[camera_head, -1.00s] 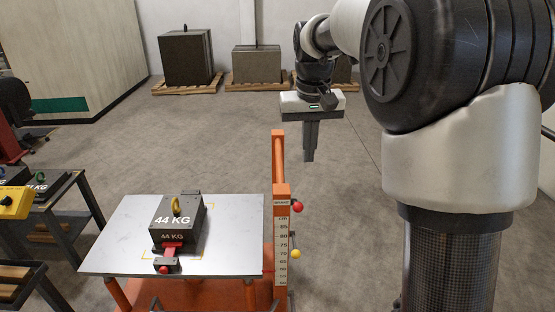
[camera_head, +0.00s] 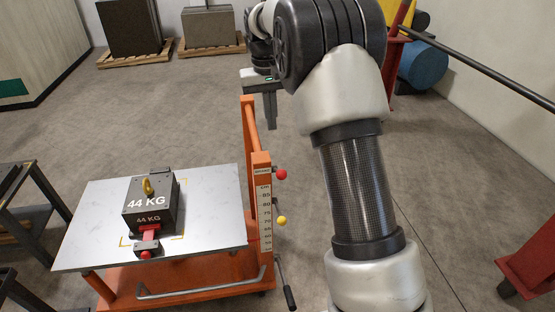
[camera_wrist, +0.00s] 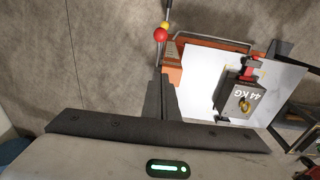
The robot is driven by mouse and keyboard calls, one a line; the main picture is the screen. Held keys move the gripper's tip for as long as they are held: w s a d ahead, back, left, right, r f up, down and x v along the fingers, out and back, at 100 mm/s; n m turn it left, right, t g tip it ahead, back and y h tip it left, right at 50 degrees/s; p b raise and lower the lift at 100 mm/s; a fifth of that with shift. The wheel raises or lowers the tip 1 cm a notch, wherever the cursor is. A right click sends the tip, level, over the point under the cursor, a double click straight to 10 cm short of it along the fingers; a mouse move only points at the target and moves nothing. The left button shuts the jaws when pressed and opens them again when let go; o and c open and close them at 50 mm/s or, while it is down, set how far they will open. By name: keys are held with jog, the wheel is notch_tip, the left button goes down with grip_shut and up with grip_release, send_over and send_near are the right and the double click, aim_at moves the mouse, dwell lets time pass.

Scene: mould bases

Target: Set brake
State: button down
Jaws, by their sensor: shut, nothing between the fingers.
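An orange lift cart (camera_head: 190,289) stands at the left in the head view, with a grey tabletop (camera_head: 85,235). On its post (camera_head: 262,215) are a red knob (camera_head: 281,174), a yellow knob (camera_head: 281,220) and a thin lever with a black grip (camera_head: 290,297) low down. I cannot tell which control is the brake. My gripper (camera_head: 271,127) is shut and empty, pointing down in the air beyond the post. In the wrist view my gripper's fingers (camera_wrist: 160,97) are together, with the red knob (camera_wrist: 160,35) and yellow knob (camera_wrist: 165,26) beyond them.
A dark 44 KG block (camera_head: 152,205) with a yellow ring sits on the tabletop against a red clamp (camera_head: 149,232). Dark benches stand at the left edge. Pallets with blocks are at the back. Floor right of the cart is open; red stands are at the right.

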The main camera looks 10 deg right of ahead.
aim_at(278, 172)
jog(key=f, duration=0.4)
jog(key=s+d+f, duration=0.1)
jog(key=f, duration=0.7)
jog(key=shift+s+d+f+p, duration=0.1)
jog(key=shift+s+d+p, duration=0.1)
jog(key=shift+p, duration=0.1)
jog(key=shift+s+f, duration=0.2)
jog(key=shift+f, duration=0.25)
jog(key=shift+f+b, duration=0.15)
jog(key=shift+b, duration=0.25)
